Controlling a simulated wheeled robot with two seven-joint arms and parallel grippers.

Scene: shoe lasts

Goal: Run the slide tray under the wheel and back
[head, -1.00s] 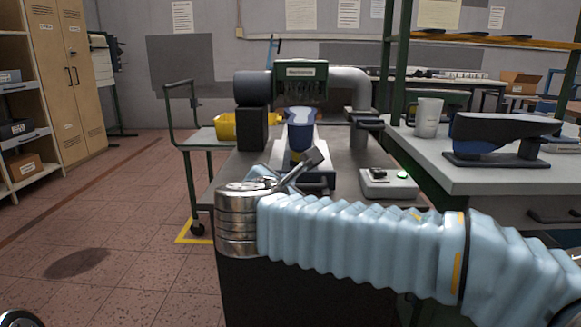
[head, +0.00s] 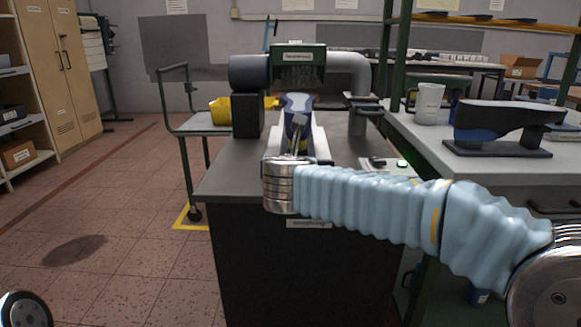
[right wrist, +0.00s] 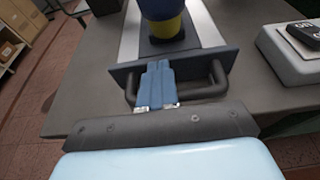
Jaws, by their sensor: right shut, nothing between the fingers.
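The slide tray (head: 318,137) is a pale track on the dark bench and carries a blue shoe last (head: 297,102). The last's far part is under the green wheel housing (head: 299,56), whose bristly wheel (head: 299,76) shows below it. In the right wrist view the tray's dark blue front plate (right wrist: 125,73) has a black bar handle (right wrist: 205,90). My right gripper (right wrist: 157,68) is shut and empty, its blue fingers overlapping the handle and plate; I cannot tell whether they touch. It also shows in the head view (head: 298,122). The last's yellow-banded support (right wrist: 166,28) stands beyond it. My left gripper is out of view.
A control box (right wrist: 288,52) with a green light sits right of the tray. A side table (head: 490,177) holds a mug (head: 428,103) and a dark shoe form (head: 510,119). A trolley (head: 200,124) with a yellow bin (head: 222,112) stands left. The left floor is clear.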

